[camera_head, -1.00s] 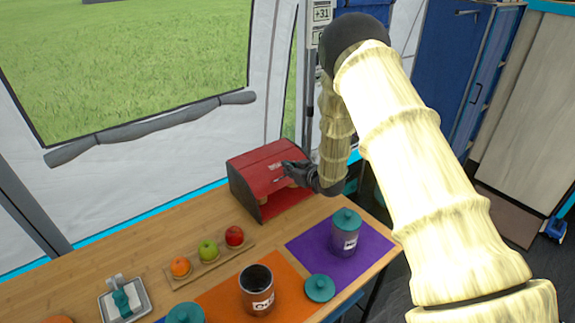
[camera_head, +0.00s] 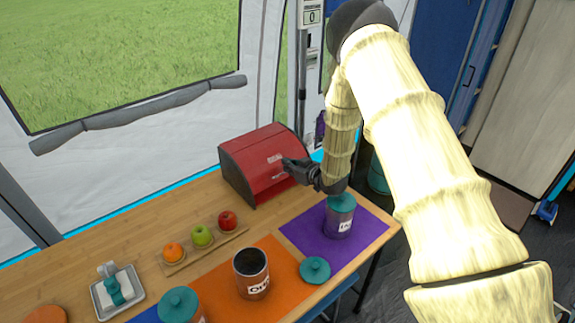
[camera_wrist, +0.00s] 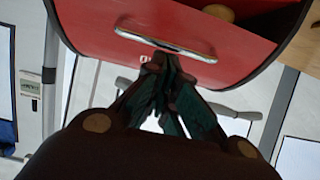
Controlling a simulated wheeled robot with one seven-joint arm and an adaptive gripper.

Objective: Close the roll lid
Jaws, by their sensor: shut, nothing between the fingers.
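The red bread box (camera_head: 250,155) with a curved roll lid (camera_head: 270,160) stands at the back right of the wooden table. In the wrist view the red lid (camera_wrist: 90,28) fills the top, with its metal bar handle (camera_wrist: 165,42) across it. A gap beyond the lid's edge shows the inside and part of a brown roll (camera_wrist: 218,12), so the lid is partly open. My gripper (camera_head: 288,168) is at the lid's front. In the wrist view its fingertips (camera_wrist: 165,65) are together, empty, beside the handle; whether they touch it I cannot tell.
A lidded canister (camera_head: 340,222) stands on the purple mat (camera_head: 298,232) in front of the box. A fruit tray (camera_head: 212,245), an open canister (camera_head: 250,285) and a loose teal lid (camera_head: 315,270) lie nearer. The tent wall (camera_head: 150,150) is behind.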

